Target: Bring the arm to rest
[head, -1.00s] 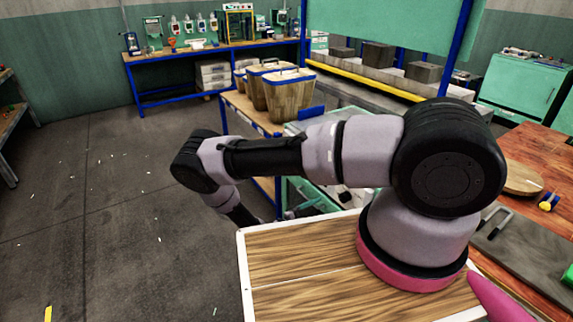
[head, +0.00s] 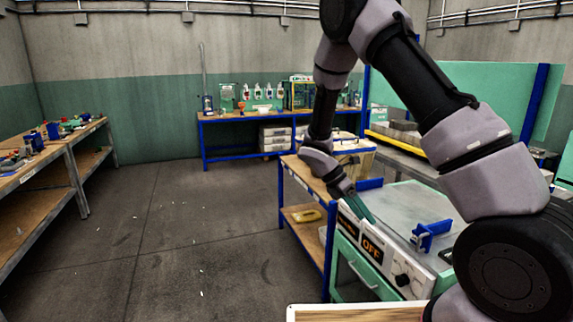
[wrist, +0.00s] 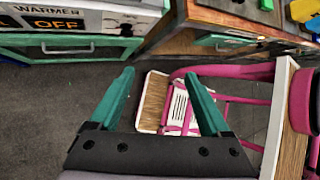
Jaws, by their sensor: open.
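My arm reaches up from the lower right of the head view, bends near the top and comes down to my gripper (head: 360,206). There, the gripper's teal fingers show beside the front left of a warmer (head: 345,278) with an orange OFF display. I cannot tell from this view how far apart they are. In the wrist view my gripper (wrist: 158,78) has its two teal fingers spread wide with nothing between them. The warmer (wrist: 102,18) is at the upper left there, apart from the fingers.
A wooden side table (head: 297,172) with blue legs stands left of the warmer. A blue clamp-like part (head: 430,234) is on the warmer's top. A workbench (head: 225,116) stands at the back, shelves (head: 50,160) at the left. The floor (head: 190,240) between is clear apart from small scraps.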

